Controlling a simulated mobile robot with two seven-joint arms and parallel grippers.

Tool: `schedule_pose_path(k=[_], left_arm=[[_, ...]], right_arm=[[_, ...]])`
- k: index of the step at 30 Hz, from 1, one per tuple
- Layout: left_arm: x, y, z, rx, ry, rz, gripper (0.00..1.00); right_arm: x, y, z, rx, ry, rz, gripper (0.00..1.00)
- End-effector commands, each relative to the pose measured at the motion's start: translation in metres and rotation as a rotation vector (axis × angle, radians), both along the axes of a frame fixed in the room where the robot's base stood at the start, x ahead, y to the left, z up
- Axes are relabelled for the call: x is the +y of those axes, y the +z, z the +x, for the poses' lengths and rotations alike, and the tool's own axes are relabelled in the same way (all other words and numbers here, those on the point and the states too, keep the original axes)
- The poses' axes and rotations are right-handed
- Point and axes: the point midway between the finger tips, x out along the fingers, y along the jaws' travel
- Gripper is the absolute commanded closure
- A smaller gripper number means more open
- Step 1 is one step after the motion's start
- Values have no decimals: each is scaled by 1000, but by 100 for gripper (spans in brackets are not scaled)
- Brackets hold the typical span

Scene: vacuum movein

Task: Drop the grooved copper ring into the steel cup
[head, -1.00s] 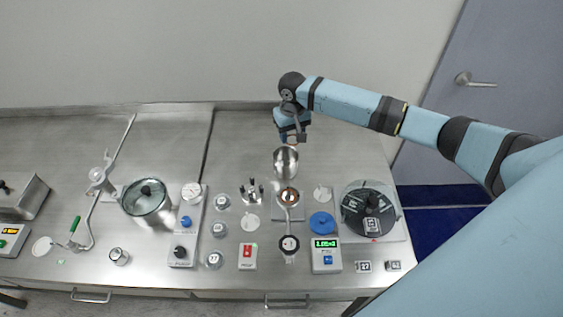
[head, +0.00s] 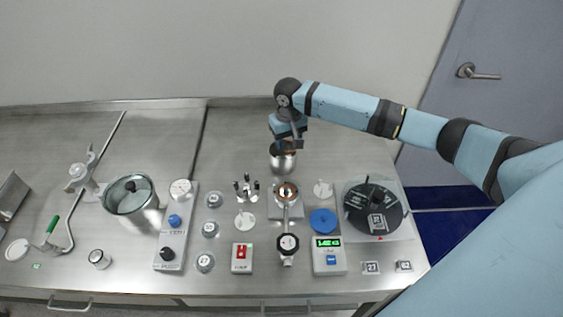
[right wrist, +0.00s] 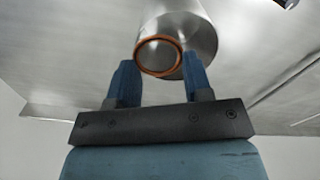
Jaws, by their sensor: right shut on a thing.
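The steel cup (head: 283,164) stands toward the back of the steel bench, below my right gripper (head: 284,146) in the head view. In the right wrist view the cup (right wrist: 199,35) shows just beyond the fingertips. My right gripper (right wrist: 160,64) is shut on the copper ring (right wrist: 158,75), one finger on each side of it. In that view the ring overlaps the cup's mouth; I cannot tell whether it is above the rim or inside it. The ring's grooves are too small to make out. My left gripper is not in view.
The bench behind the cup is clear.

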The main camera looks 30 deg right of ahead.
Motion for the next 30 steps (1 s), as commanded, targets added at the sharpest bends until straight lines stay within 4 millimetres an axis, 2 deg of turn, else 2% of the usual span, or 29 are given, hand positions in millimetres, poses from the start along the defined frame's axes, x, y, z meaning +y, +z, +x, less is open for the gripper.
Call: schedule_pose_path(k=[4, 5, 8, 9, 17, 20, 23, 30], left_arm=[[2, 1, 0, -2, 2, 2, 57], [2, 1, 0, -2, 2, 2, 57], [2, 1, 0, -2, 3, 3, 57], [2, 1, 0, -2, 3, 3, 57], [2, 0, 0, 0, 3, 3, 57], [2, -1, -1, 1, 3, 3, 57], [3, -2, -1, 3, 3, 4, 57], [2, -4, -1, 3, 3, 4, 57]], right_arm=[[0, 1, 0, 0, 0, 0, 81], [0, 1, 0, 0, 0, 0, 50], [0, 1, 0, 0, 0, 0, 27], [0, 1, 0, 0, 0, 0, 24], [0, 2, 0, 0, 0, 0, 24], [0, 8, 0, -1, 0, 0, 24], [-1, 23, 1, -3, -1, 0, 24], [0, 78, 1, -3, 1, 0, 24]])
